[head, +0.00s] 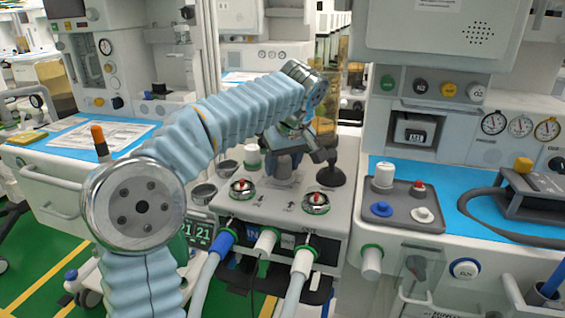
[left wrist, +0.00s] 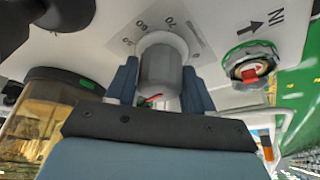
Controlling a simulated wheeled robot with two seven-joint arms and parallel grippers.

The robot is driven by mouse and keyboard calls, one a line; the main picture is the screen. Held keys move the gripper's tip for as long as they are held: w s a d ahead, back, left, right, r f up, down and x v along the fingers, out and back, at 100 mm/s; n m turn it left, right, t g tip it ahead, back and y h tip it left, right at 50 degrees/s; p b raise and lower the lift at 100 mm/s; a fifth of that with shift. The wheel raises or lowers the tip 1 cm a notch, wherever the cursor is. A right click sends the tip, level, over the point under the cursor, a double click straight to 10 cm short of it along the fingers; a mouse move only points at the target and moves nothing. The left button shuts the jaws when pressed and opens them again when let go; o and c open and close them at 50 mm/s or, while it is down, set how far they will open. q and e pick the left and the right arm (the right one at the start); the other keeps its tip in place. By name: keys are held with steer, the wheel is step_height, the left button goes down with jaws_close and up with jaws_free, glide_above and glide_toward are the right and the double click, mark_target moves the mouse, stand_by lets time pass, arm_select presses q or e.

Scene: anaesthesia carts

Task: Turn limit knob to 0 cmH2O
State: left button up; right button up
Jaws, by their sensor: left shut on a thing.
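The limit knob (left wrist: 162,68) is a grey cylinder on a white panel in the left wrist view. A printed scale (left wrist: 143,26) with figures such as 70 and 50 shows around its far side. A small red mark shows low on the knob, near the gripper. My left gripper (left wrist: 161,82) has one dark blue finger on each side of the knob and is shut on it. In the head view my left gripper (head: 284,160) is over the middle of the white absorber block (head: 275,218) and hides most of the knob. My right gripper is in neither view.
Two valves with red arrows stand near the knob, one left (head: 242,188) and one right (head: 315,203). A black bag mount (head: 330,176) is close on the right. Hoses (head: 208,262) leave the block's front. A grey tray (head: 402,205) lies on the right cart.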

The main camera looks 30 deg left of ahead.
arm_select(q)
steer(key=n+g, duration=0.1)
steer(key=n, duration=0.2)
steer(key=n+g+y, duration=0.1)
steer(key=n, duration=0.3)
steer(key=shift+w+d+g, duration=0.1)
steer(key=shift+w+g, duration=0.1)
steer(key=shift+g, duration=0.1)
steer(key=n+g, duration=0.1)
steer(key=n, duration=0.2)
steer(key=shift+n, duration=0.3)
steer(key=shift+n+g+h, duration=0.5)
steer(key=shift+n+g, duration=0.2)
steer(key=shift+n, duration=1)
steer(key=o, duration=1)
